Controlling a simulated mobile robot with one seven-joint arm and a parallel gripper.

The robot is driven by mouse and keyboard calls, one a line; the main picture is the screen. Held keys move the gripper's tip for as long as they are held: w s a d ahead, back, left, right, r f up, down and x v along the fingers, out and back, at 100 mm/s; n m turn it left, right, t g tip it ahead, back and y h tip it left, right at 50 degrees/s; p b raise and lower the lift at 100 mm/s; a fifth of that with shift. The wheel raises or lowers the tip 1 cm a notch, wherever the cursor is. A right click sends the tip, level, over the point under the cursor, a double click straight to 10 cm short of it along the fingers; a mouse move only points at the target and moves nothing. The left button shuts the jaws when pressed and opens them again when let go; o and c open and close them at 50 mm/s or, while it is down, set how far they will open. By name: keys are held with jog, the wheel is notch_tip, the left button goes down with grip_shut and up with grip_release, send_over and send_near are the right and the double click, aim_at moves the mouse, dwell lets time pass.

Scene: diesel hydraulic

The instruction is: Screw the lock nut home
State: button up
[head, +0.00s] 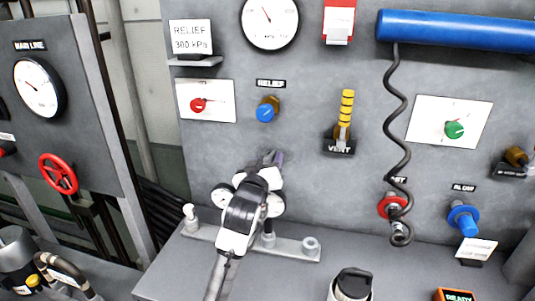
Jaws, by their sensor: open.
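Under the RELIEF label, a blue knob (265,113) sticks out of the grey panel. A brass-coloured collar (270,102) shows behind it; it looks like the lock nut, but its threads and any gap to the panel are too small to make out. My gripper (273,157) is below the knob, near the panel and apart from the knob. Its fingers are open and small in view, partly hidden by my white and black wrist. I see nothing between them.
A grey rack (290,248) with several posts lies on the bench under my arm. To the right are the yellow VENT lever (345,108), a coiled black cord (394,120) and another blue knob (463,218). A red handwheel (58,174) is at left.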

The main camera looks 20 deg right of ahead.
jog(key=shift+w+d, duration=0.3)
jog(key=shift+w, duration=0.2)
grip_shut()
dwell(1.3)
grip_release()
jog(key=shift+s, duration=0.1)
